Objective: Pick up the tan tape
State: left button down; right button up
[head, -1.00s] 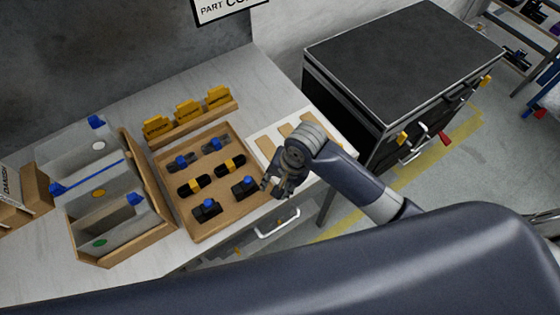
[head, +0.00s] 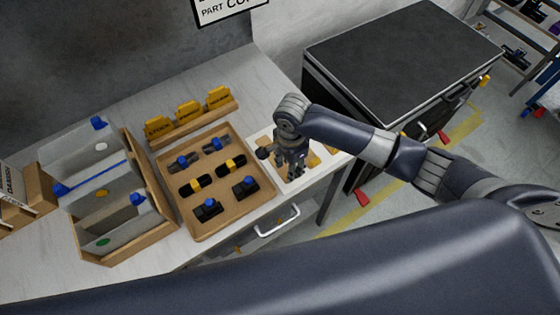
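Tan strips, which look like the tan tape (head: 313,158), lie on a white sheet (head: 328,153) at the right end of the table. They are partly hidden by my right gripper (head: 288,179) and wrist. My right gripper points down over the sheet, among the strips. Its fingers look apart, with nothing seen between them. I cannot tell whether the fingertips touch a strip. My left gripper is out of view.
A wooden tray (head: 206,222) with several black parts stands just left of the sheet. Yellow labelled holders (head: 188,113) stand behind it. A divided wooden box (head: 150,180) is further left. A black-topped cabinet (head: 400,50) stands right of the table.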

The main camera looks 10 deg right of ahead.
jog(key=shift+d+f+p, duration=0.15)
jog(key=shift+f+p, duration=0.5)
jog(key=shift+f, duration=1.9)
grip_shut()
